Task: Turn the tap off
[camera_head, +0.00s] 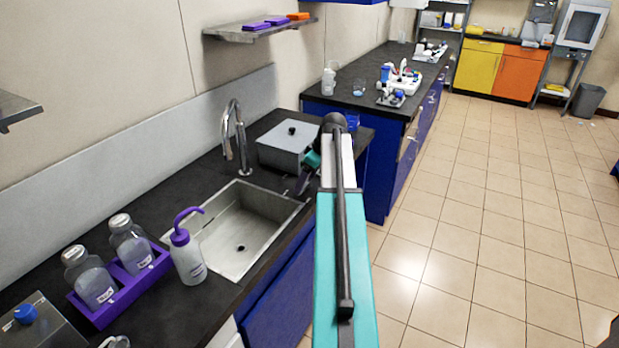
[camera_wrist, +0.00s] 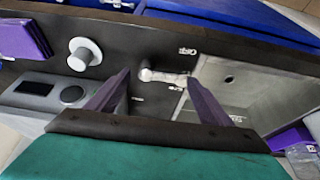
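The tap (camera_head: 235,138) is a tall, curved metal faucet standing at the back edge of the sink (camera_head: 205,226), its spout bent over the basin. In the wrist view the tap (camera_wrist: 163,76) shows from above as a short pale metal shape beside the sink (camera_wrist: 240,92). My gripper (camera_wrist: 155,97) is open, its two purple fingers spread on either side of the tap in that picture, with nothing visibly held. In the head view my gripper (camera_head: 302,182) is near the sink's right edge, to the right of the tap. I cannot tell whether water runs.
A purple-capped wash bottle (camera_head: 188,258) and a purple bottle rack (camera_head: 112,290) stand left of the sink. A shelf (camera_head: 255,31) hangs above.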

